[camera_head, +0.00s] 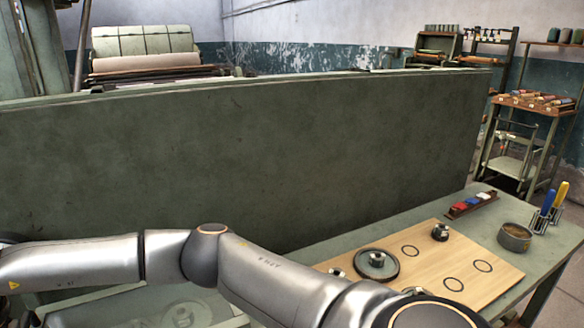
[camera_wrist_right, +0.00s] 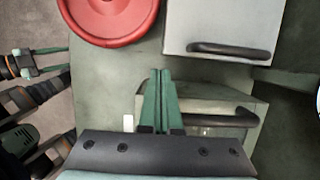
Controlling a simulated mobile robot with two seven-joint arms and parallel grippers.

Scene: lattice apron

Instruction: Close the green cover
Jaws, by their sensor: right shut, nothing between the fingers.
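The green cover (camera_head: 250,150) is a large dark green panel standing raised across the head view, behind the table; its lower left part is hidden by my arm. My arm coming in from the left crosses the bottom of the head view in front of the cover, and its gripper is out of frame. My right gripper (camera_wrist_right: 160,74) shows only in the right wrist view, its green fingers shut together with nothing between them. It points toward a grey surface by drawer fronts, and the cover cannot be made out there.
A green table (camera_head: 455,206) at right bears a wooden board (camera_head: 505,270) with dark round parts, a small bowl (camera_head: 514,237) and blue and yellow-handled tools. In the right wrist view are a red round object (camera_wrist_right: 110,18) and a grey drawer (camera_wrist_right: 225,22) with a black handle.

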